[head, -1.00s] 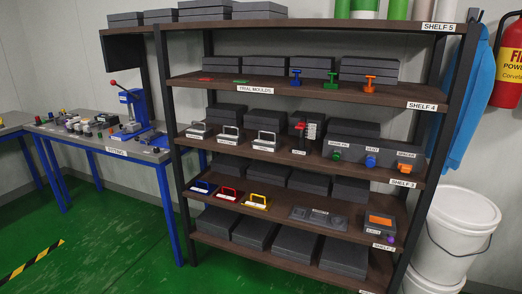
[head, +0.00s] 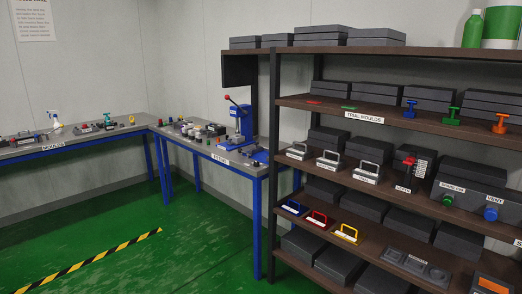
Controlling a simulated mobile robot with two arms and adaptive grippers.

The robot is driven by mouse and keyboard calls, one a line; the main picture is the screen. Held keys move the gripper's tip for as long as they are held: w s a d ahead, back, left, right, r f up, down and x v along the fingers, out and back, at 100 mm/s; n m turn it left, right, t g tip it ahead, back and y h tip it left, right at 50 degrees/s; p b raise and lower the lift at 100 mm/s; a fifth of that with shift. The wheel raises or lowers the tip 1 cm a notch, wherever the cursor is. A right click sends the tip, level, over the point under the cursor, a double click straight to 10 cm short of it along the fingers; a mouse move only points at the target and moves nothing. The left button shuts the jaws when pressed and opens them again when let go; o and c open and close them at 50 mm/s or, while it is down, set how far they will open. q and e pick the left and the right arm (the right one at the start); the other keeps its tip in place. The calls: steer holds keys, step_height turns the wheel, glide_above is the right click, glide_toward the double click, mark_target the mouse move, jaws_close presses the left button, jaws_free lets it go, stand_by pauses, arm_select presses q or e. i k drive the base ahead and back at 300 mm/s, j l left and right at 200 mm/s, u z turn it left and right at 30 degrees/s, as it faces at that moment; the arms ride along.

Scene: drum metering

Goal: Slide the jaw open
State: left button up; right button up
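Neither of my grippers shows in the head view. I cannot make out a jaw for certain. A blue press (head: 243,122) with a red-knobbed lever stands on the fitting bench (head: 224,155), left of the shelf rack. A low blue device (head: 258,156) sits at the bench's front right corner, partly behind the rack post; its details are too small to tell. Several small light and dark parts (head: 200,131) stand on the same bench.
A second bench (head: 75,143) with small fixtures runs along the back wall. The shelf rack (head: 271,180) with dark boxes and coloured handled pieces fills the right. Green floor (head: 190,245) is open at the left, with a yellow-black stripe (head: 90,262).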

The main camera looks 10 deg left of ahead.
mark_target(257, 149)
steer(key=i+j+z, duration=0.15)
steer(key=i+j, duration=0.65)
